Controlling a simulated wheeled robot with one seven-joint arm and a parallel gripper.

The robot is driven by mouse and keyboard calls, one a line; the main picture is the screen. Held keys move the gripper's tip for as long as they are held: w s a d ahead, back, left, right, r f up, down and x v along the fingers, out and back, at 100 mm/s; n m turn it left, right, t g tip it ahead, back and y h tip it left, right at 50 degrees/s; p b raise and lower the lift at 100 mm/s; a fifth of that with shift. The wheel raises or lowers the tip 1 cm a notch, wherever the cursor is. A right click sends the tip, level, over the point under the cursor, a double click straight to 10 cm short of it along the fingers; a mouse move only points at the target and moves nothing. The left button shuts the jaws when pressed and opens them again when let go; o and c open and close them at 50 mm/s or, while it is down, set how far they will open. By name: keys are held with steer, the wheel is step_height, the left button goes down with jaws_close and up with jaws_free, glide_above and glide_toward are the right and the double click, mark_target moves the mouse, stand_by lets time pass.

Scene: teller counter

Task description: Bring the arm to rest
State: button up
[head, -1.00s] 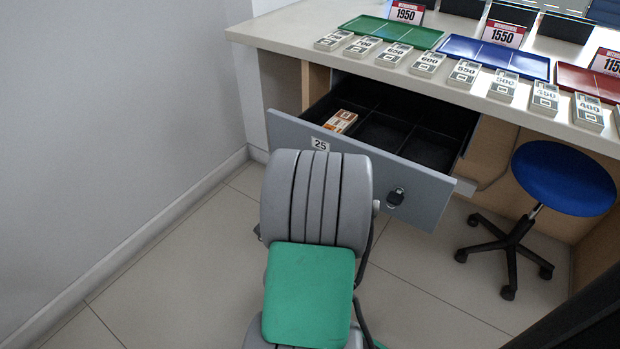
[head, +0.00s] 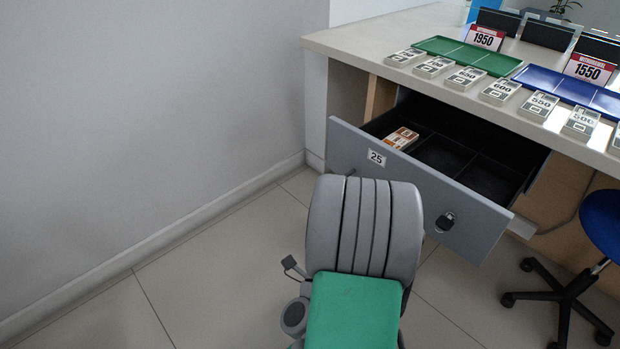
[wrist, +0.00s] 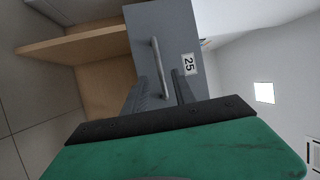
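The grey drawer (head: 340,150) marked 25 stands pulled out under the counter in the head view. Its front also shows in the wrist view (wrist: 185,30), with a pale bar handle (wrist: 158,65). My gripper (wrist: 160,78) is open; its two dark fingers are apart on either side of the handle in the picture, and I cannot tell how far from it. Nothing is seen held. In the head view my arm, grey with a green cover, stands in front of the drawer, and my gripper is hidden.
An orange and white bundle (head: 402,138) lies in the drawer's left compartment. Several numbered stacks (head: 499,92), a green tray (head: 466,55) and a blue tray (head: 570,88) sit on the counter (head: 375,42). A blue stool (head: 604,220) stands at right. Floor at left is clear.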

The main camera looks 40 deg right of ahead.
steer(key=w+a+r+n+t+y+p, duration=0.4)
steer(key=w+a+r+n+y+p, duration=0.25)
steer(key=w+n, duration=0.2)
steer(key=w+a+r+n+t+y+p, duration=0.4)
steer(key=w+a+r+n+y+p, duration=0.25)
steer(key=w, duration=0.35)
steer(key=w+a+r+n+g+y+p, duration=0.3)
steer(key=a+r+n+y+p, duration=0.2)
steer(key=a+n+p, duration=0.3)
steer(key=s+a+r+n+g+p, duration=0.2)
steer(key=s+r+n+g+p, duration=0.1)
steer(key=s+r+g+p, duration=0.2)
steer(key=s+a+r+n+g+p, duration=0.3)
steer(key=s+r+n+g+p, duration=0.1)
steer(key=s+r+p, duration=0.6)
step_height(320, 180, up, 2)
steer(key=shift+a+r+g, duration=0.15)
steer(key=shift+a+g, duration=0.2)
steer(key=shift+g, duration=0.25)
